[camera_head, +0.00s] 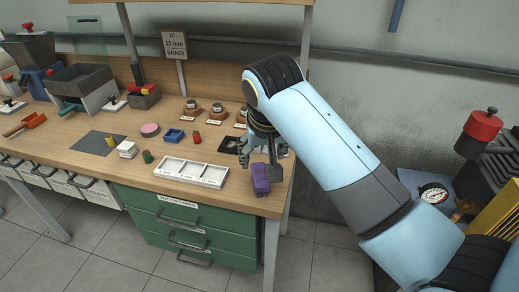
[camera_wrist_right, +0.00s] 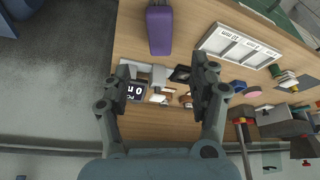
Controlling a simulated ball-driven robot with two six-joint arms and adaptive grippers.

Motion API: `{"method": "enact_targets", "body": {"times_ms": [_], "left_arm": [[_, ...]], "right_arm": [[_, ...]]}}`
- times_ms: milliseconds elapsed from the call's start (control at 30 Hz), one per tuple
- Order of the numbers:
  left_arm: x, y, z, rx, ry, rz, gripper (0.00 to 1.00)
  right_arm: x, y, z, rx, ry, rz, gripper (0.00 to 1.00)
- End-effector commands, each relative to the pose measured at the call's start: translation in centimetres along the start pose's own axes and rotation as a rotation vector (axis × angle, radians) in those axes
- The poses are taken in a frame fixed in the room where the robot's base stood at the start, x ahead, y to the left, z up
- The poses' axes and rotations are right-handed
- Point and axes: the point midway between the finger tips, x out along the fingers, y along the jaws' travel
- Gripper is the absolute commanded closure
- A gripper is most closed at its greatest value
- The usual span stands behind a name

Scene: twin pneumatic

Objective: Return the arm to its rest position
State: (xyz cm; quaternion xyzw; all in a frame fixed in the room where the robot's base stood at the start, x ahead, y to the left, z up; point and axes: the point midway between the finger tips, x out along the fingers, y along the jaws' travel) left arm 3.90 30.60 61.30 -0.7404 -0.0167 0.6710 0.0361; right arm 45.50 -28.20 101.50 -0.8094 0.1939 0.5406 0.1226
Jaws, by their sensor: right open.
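My right arm (camera_head: 330,135) reaches in from the right, over the right end of the workbench. My right gripper (camera_head: 264,150) is above the bench top, close to a purple block (camera_head: 260,178). In the right wrist view my right gripper (camera_wrist_right: 163,85) is open, with nothing held between its fingers. The purple block (camera_wrist_right: 159,30) lies beyond the fingertips there, apart from them. A small dark device with a display (camera_wrist_right: 136,91) shows on the bench below the fingers. My left gripper is not in view.
A white three-part tray (camera_head: 191,172), a blue bin (camera_head: 174,136) and a pink disc (camera_head: 150,129) are on the bench. Green drawers (camera_head: 186,225) are below. A gauge (camera_head: 434,193) and a red-topped cylinder (camera_head: 480,130) stand at the right.

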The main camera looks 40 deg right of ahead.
Motion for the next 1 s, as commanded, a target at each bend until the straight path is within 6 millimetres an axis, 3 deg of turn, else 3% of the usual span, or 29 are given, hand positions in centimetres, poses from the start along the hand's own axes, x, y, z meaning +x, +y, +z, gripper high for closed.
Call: {"method": "enact_targets", "body": {"times_ms": [233,333,467,700,1000], "left_arm": [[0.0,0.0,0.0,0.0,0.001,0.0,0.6],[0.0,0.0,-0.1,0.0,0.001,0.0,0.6],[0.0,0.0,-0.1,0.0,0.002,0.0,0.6],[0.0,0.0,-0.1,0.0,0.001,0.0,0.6],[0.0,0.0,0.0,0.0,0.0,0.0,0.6]], "right_arm": [[0.0,0.0,0.0,0.0,0.0,0.0,0.39],[-0.1,0.6,1.1,-0.02,-0.004,-0.001,0.39],[-1.0,2.8,4.8,-0.11,-0.015,-0.01,0.39],[-4.4,6.2,11.5,-0.306,-0.032,-0.046,0.39],[-9.0,8.6,17.0,-0.492,-0.049,-0.092,0.39]]}}
